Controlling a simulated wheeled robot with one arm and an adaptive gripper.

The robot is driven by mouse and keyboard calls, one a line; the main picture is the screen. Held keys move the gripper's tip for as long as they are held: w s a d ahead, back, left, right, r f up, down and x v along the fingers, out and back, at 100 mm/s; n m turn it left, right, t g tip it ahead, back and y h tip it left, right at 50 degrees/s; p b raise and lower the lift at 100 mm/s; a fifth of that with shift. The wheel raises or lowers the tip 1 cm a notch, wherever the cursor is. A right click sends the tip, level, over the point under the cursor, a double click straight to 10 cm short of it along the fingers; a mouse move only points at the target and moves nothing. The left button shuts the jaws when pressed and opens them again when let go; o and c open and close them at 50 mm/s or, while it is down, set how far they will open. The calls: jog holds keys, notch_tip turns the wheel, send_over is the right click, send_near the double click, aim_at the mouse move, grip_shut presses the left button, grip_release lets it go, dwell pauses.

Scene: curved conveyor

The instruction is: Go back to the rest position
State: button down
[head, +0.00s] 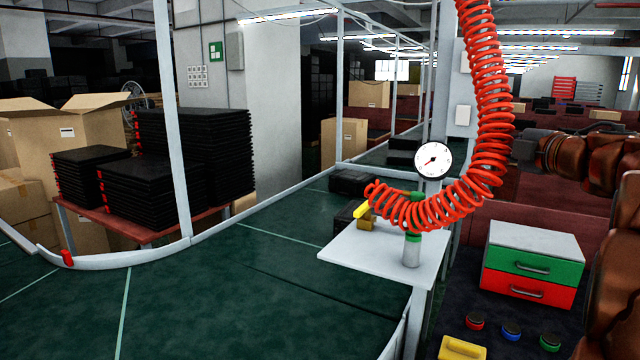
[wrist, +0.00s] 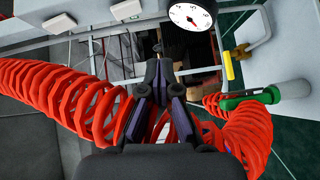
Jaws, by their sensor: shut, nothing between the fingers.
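My gripper (wrist: 158,75) shows in the wrist view with its dark fingers together and nothing between them. The red coiled hose (wrist: 85,100) passes behind and around the fingers in that view; I cannot tell whether it touches them. In the head view my brown arm (head: 590,155) reaches in from the right edge, and the gripper itself is not clearly visible there.
The green curved conveyor (head: 230,290) fills the left and middle. A white plate (head: 375,255) carries a yellow-handled valve (head: 362,212). A cabinet with green and red drawers (head: 530,265) stands at right, with several coloured buttons (head: 511,332) in front. Black trays (head: 190,160) are stacked at left.

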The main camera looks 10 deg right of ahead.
jog(key=s+f+m+g+h, duration=0.3)
jog(key=s+f+m+h, duration=0.15)
jog(key=f+m, duration=0.35)
jog(key=s+f+m+g+h, duration=0.3)
jog(key=f+m+h, duration=0.35)
jog(key=m, duration=0.25)
jog(key=s+a+f+m+g+y, duration=0.1)
jog(key=s+a+f+g+y, duration=0.15)
jog(key=s+a+f, duration=0.4)
jog(key=s+a+f+m+g+y, duration=0.1)
jog(key=s+a+f+g+y, duration=0.2)
jog(key=f, duration=0.6)
jog(key=s+a+f+g+y, duration=0.1)
jog(key=s+a+f+g, duration=0.2)
jog(key=s+a, duration=0.5)
jog(key=s+a+f+g+y, duration=0.2)
jog(key=s+a+f+g, duration=0.2)
jog(key=s, duration=0.7)
jog(key=a+f, duration=0.2)
jog(key=a, duration=0.1)
jog(key=shift+s+a+n, duration=0.35)
jog(key=shift+n, duration=0.05)
jog(key=shift+y, duration=0.25)
